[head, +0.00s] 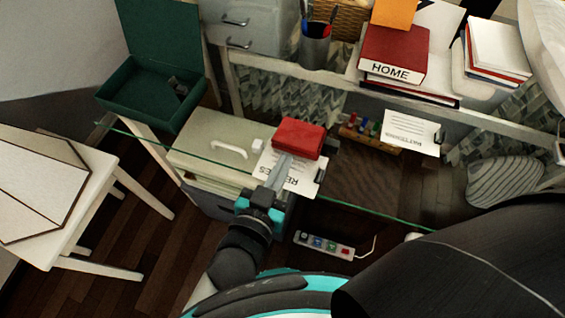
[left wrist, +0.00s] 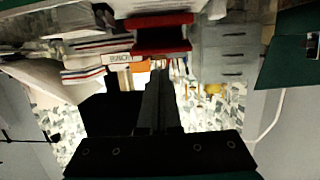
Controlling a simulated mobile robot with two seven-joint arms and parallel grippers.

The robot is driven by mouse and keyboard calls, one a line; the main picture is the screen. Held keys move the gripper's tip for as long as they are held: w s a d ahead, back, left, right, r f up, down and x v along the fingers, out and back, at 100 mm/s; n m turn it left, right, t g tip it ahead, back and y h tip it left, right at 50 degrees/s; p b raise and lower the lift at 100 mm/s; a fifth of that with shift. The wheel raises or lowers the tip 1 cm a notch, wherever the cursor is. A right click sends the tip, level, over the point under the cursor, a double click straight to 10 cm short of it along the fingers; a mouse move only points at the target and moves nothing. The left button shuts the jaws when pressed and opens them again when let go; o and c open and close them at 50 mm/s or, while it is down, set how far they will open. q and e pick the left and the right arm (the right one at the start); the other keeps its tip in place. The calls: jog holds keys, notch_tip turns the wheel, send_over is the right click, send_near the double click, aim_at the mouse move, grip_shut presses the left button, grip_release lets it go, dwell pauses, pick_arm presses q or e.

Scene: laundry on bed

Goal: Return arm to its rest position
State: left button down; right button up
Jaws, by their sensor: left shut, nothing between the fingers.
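My left gripper (head: 284,160) reaches in from below in the head view. Its fingers are shut and empty. They end just in front of a small red box (head: 299,138), above a white paper with printed capitals (head: 304,184); I cannot tell whether they touch either. In the left wrist view the shut fingers (left wrist: 158,75) point away from the camera, with a red item (left wrist: 162,20) beyond them. My right gripper is not in view.
A power strip (head: 324,245) lies below. A white chair (head: 75,190) stands left; dark floor is bare between.

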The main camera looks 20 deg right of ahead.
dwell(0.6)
pick_arm(q)
jog(key=w+a+f+n+g+y, duration=0.1)
jog(key=a+f+n+y, duration=0.1)
jog(key=a+y, duration=0.35)
jog(key=w+a+f+n+g+y, duration=0.1)
jog(key=a+n+y, duration=0.1)
jog(key=a, duration=0.7)
jog(key=s+a+n+g+y, duration=0.1)
jog(key=s+a+g, duration=0.6)
jog(key=s+a, duration=0.3)
notch_tip(320, 180, down, 22)
jog(key=s, duration=0.2)
jog(key=s+a+f+g, duration=0.2)
jog(key=s+f, duration=1.2)
jog(key=s, duration=0.1)
jog(key=shift+s+f, duration=0.35)
